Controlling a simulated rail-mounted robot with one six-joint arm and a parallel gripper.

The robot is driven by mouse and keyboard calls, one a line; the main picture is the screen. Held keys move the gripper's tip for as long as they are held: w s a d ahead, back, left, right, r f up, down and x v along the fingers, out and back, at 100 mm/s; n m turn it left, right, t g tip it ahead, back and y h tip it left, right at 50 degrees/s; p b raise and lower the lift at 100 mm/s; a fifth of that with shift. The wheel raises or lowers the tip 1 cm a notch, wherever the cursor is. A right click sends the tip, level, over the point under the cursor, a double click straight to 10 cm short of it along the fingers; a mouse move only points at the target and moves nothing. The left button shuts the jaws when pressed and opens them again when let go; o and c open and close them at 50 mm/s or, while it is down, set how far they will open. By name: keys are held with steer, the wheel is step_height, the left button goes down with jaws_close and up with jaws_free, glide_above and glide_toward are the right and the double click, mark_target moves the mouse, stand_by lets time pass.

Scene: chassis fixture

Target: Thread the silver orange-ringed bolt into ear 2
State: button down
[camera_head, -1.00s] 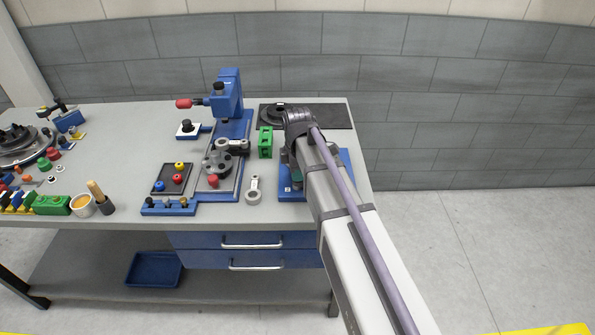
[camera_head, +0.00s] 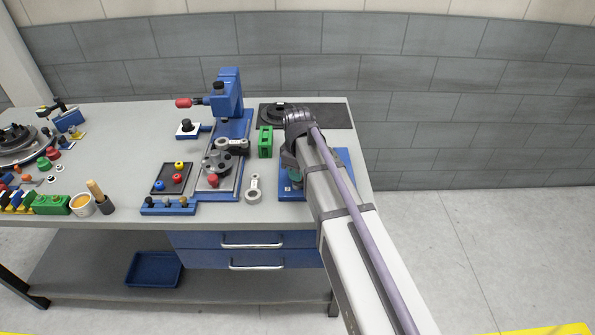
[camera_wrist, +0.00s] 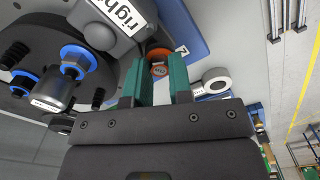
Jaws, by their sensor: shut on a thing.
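In the wrist view my gripper (camera_wrist: 157,78) has its two green fingers on either side of an orange-ringed bolt (camera_wrist: 158,54), seen nearly end-on. The bolt lies close against a grey part (camera_wrist: 122,40) with a label reading "right". A white tag, partly readable, sits just right of the bolt on the blue plate (camera_wrist: 180,18). I cannot tell how deep the bolt sits, or which ear this is. In the head view my arm hides the bolt and most of the gripper over the blue fixture plate (camera_head: 343,160).
Blue-ringed bolts (camera_wrist: 76,58) stand on the dark round part at the left of the wrist view. The floor at right is clear.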

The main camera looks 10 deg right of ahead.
steer(key=m, duration=0.4)
steer(key=shift+f, duration=0.1)
steer(key=m, duration=0.2)
steer(key=shift+m, duration=0.3)
steer(key=shift+m, duration=0.9)
steer(key=m, duration=0.5)
steer(key=shift+f, duration=0.1)
